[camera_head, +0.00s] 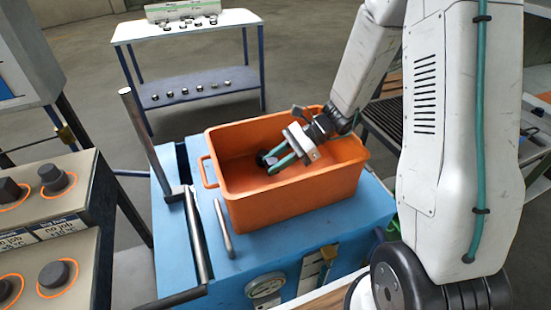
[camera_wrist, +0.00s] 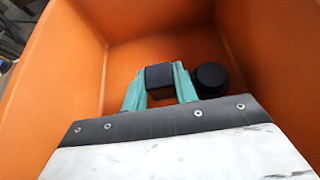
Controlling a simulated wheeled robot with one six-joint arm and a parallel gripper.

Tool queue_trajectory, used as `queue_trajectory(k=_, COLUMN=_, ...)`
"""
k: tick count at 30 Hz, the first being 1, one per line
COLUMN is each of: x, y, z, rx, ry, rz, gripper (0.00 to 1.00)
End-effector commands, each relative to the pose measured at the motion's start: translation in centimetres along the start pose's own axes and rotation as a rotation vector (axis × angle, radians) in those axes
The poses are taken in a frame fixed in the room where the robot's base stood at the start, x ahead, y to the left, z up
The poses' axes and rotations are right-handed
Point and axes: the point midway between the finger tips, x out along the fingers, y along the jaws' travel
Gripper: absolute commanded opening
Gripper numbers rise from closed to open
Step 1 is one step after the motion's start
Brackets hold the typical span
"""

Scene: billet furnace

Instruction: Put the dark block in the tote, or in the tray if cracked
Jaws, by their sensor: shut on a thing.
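The dark block (camera_wrist: 159,75) sits between the two teal fingertips of my gripper (camera_wrist: 158,84) in the wrist view. The gripper is shut on it. No crack shows on the visible side of the block. The gripper (camera_head: 273,163) reaches down inside the orange tote (camera_head: 300,203), below its rim. Whether the block touches the tote floor is hard to tell. A second dark piece, round and short (camera_wrist: 212,79), lies in the tote just right of the fingers in the wrist view. I cannot identify the tray for certain.
The tote stands on a blue cabinet (camera_head: 365,215) with a gauge (camera_head: 266,286) and levers. A control panel with dark knobs (camera_head: 54,178) is at left. A two-level rack (camera_head: 190,28) with several small pieces stands behind. The tote walls surround my gripper closely.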

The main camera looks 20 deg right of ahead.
Motion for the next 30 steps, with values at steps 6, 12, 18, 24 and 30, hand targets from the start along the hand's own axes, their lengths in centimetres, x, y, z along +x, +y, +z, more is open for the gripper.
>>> queue_trajectory(k=6, x=0.1, y=0.0, z=-0.2, rx=0.002, ry=0.0, rz=0.001, gripper=0.48)
queue_trajectory(k=12, x=0.1, y=0.1, z=-0.2, rx=0.003, ry=-0.001, rz=0.001, gripper=0.51)
queue_trajectory(k=18, x=-0.2, y=0.0, z=0.4, rx=0.0, ry=0.0, rz=0.0, gripper=0.51)
queue_trajectory(k=24, x=-3.5, y=0.0, z=0.9, rx=0.001, ry=0.001, rz=-0.004, gripper=0.51)
queue_trajectory(k=30, x=-8.1, y=-0.1, z=0.9, rx=0.001, ry=0.001, rz=-0.005, gripper=0.51)
